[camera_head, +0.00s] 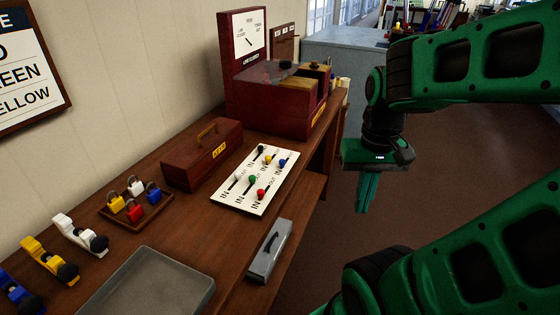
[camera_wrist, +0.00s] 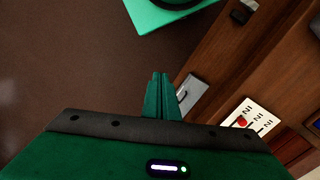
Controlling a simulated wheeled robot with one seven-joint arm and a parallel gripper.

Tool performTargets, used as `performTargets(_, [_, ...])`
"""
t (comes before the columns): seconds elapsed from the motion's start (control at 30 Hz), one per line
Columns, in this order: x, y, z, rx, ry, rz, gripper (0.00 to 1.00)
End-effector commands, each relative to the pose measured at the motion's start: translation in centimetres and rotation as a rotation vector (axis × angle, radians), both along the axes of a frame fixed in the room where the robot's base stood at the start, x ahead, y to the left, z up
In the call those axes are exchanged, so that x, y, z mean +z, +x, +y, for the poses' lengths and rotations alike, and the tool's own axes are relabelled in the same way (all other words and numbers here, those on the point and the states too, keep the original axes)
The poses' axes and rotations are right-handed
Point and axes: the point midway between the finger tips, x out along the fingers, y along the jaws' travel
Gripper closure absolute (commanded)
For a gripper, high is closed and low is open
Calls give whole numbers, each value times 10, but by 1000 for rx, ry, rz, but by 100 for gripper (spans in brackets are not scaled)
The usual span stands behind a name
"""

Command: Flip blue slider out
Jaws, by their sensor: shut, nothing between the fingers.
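The white slider board (camera_head: 231,196) lies on the wooden bench, marked IN and OUT. The blue slider (camera_head: 282,162) is a small knob near the board's right edge, towards the far end. Yellow, green, red, white and black knobs sit in the board's other slots. My gripper (camera_head: 366,208) is shut and empty. It hangs to the right of the bench edge, apart from the board. In the wrist view, my gripper (camera_wrist: 161,78) points over the floor, and part of the board (camera_wrist: 262,112) shows at lower right with the red knob. The blue knob cannot be made out there.
A grey metal box (camera_head: 270,250) lies near the bench's front edge. A red-brown lidded box (camera_head: 202,155) stands behind the board, and a large dark red cabinet (camera_head: 272,105) stands beyond it. A grey tray (camera_head: 150,285) and padlocks (camera_head: 135,200) are at left. Open floor lies right.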

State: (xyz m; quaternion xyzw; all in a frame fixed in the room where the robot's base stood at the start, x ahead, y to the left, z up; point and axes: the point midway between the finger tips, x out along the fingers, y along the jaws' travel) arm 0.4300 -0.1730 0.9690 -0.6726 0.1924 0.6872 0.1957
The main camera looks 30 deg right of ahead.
Motion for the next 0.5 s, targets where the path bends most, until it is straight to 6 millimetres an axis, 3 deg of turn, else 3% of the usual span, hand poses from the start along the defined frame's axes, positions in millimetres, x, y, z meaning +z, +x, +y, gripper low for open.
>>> performTargets(0.1, [5, -9, 0, 2, -3, -12, 100])
performTargets(0.23, [8, 3, -4, 4, -29, -5, 100])
performTargets(0.37, [12, 33, -10, 11, -87, 9, 100])
performTargets(0.5, [17, 77, -11, 19, -172, 15, 100])
